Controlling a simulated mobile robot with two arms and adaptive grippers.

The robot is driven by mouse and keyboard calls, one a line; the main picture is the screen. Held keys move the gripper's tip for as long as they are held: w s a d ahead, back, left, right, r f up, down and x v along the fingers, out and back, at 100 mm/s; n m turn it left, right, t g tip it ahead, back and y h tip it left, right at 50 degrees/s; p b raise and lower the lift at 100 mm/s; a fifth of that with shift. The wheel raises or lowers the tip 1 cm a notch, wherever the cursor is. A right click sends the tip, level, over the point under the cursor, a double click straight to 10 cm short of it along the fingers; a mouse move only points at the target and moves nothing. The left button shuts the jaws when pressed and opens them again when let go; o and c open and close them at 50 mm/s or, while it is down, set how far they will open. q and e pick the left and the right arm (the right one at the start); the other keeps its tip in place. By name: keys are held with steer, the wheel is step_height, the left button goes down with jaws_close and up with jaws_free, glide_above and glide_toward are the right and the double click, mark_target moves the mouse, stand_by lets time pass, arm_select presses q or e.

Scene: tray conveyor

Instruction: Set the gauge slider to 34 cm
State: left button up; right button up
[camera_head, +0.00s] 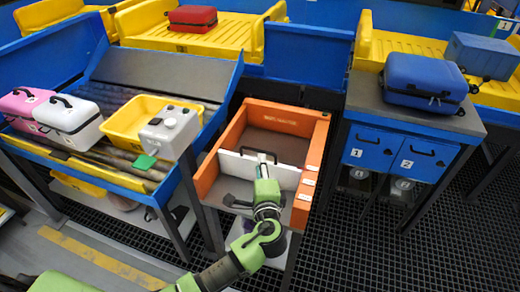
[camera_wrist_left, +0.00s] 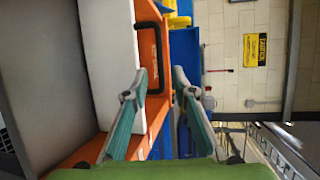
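The gauge slider is a white panel (camera_head: 232,164) standing across the inside of an orange open box (camera_head: 206,177), with a dark handle (camera_wrist_left: 150,58) on it. My left gripper (camera_head: 264,160) reaches over the box's front part to the panel's handle. Its two teal fingers (camera_wrist_left: 160,78) are apart, with a wide gap, and the handle lies just beyond the left finger's tip. I cannot tell whether they touch. The scale markings are too small to read.
White labels (camera_head: 308,182) sit on the box's right rim. To the left, a sloped conveyor holds a yellow tray (camera_head: 125,122), a grey device (camera_head: 170,132) and cases (camera_head: 68,120). To the right, a cabinet (camera_head: 372,145) carries a blue case (camera_head: 424,80).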

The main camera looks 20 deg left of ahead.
mark_target(259, 152)
arm_select(q)
steer(key=x, duration=0.8)
steer(key=shift+w+f+p, duration=0.15)
steer(key=shift+p, duration=0.25)
jaws_close()
